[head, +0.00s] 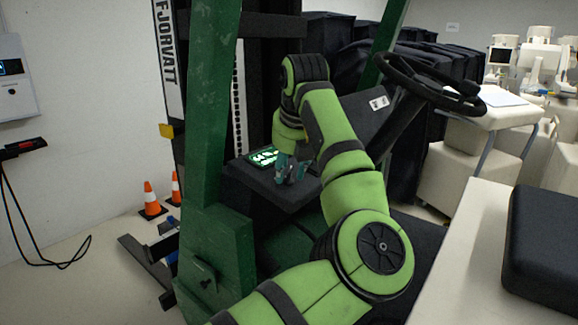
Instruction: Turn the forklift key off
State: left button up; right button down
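The forklift is green and black, with a dark dashboard shelf (237,168) in front of the steering wheel (428,82). A lit green display (263,157) sits on the shelf's left part. My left gripper (291,175) reaches down to the shelf just right of the display, at the end of my green arm. Its teal and dark fingers are small in the picture, and I cannot tell whether they are closed or touch anything. I cannot make out the key; the gripper and wrist cover that part of the shelf. My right gripper is not in view.
The forklift's green post (208,90) stands left of my arm. Orange cones (151,200) and a wall charger box (14,85) are farther left. Dark covered carts (330,50) stand behind. A black seat or cushion (543,240) is at the right.

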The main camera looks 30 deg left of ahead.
pick_arm(q)
jog(key=shift+w, duration=0.1)
grip_shut()
jog(key=n, duration=0.3)
jog(key=shift+f+y, duration=0.1)
jog(key=shift+y, duration=0.3)
jog(key=n+g+p, duration=0.1)
jog(key=n, duration=0.2)
jog(key=shift+d+y, duration=0.1)
jog(key=shift+y, duration=0.2)
jog(key=n+g+p, duration=0.1)
jog(key=n+p, duration=0.1)
jog(key=n, duration=0.3)
jog(key=shift+p, duration=0.3)
jog(key=shift+n+g+p, duration=0.35)
jog(key=shift+n+g, duration=0.05)
jog(key=shift+n, duration=0.2)
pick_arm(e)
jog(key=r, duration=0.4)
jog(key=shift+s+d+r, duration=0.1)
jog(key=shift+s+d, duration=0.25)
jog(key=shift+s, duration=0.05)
